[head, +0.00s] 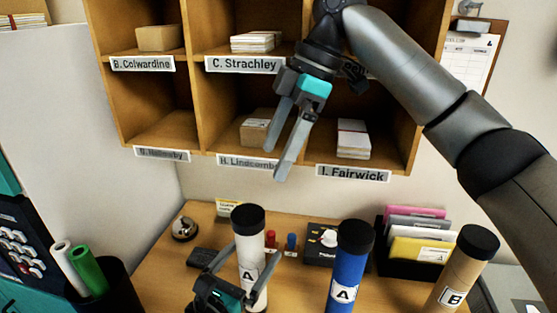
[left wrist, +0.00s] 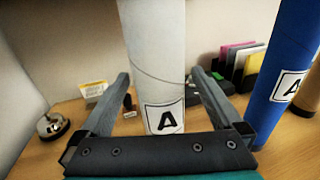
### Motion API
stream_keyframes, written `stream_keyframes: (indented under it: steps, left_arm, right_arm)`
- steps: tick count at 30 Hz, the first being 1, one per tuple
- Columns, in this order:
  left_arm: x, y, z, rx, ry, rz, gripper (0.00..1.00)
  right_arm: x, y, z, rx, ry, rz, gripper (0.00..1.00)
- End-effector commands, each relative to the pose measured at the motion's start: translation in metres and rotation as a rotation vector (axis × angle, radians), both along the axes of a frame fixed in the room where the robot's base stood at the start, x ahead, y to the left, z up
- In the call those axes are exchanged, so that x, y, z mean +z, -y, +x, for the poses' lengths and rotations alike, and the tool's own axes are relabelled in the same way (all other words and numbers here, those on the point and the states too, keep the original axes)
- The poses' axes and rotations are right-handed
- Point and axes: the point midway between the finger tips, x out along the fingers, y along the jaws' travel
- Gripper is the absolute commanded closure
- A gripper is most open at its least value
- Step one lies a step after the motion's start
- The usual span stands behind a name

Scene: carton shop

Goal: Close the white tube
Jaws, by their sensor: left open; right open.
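The white tube (head: 250,262) stands upright on the wooden desk, with a label "A" near its base and a black cap (head: 248,217) on its top. In the left wrist view the white tube (left wrist: 155,55) stands between the spread fingers of my left gripper (left wrist: 160,100); its top is out of that view. My left gripper (head: 238,265) is open, low at the tube's lower part, with no clear contact. My right gripper (head: 283,140) is open and empty, up in front of the shelf and above the tube. How firmly the cap sits I cannot tell.
A bell (head: 185,228) is at the left, a black envelope holder (head: 395,262) behind. The pigeonhole shelf (head: 200,95) hangs above. A dark bin (head: 118,290) holds rolls.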

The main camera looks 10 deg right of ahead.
Motion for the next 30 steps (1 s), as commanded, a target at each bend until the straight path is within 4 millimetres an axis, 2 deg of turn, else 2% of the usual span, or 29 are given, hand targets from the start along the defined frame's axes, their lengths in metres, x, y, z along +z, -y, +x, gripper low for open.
stream_keyframes:
  steps: [6,18,24,30]
  left_arm:
    - [-0.003,-0.024,-0.037,0.000,-0.003,0.002,0.00]
    - [-0.003,-0.057,-0.088,0.000,-0.003,0.002,0.00]
    - [-0.002,-0.066,-0.101,0.000,-0.001,0.001,0.00]
    - [0.000,-0.069,-0.106,0.000,0.000,0.000,0.00]
  right_arm:
    - [-0.007,0.000,0.000,0.000,0.000,0.000,0.00]
    - [-0.024,0.000,0.000,0.000,0.000,0.000,0.00]
    - [-0.030,0.000,0.000,0.000,0.000,0.000,0.00]
    - [-0.032,0.000,0.000,0.000,0.000,0.000,0.00]
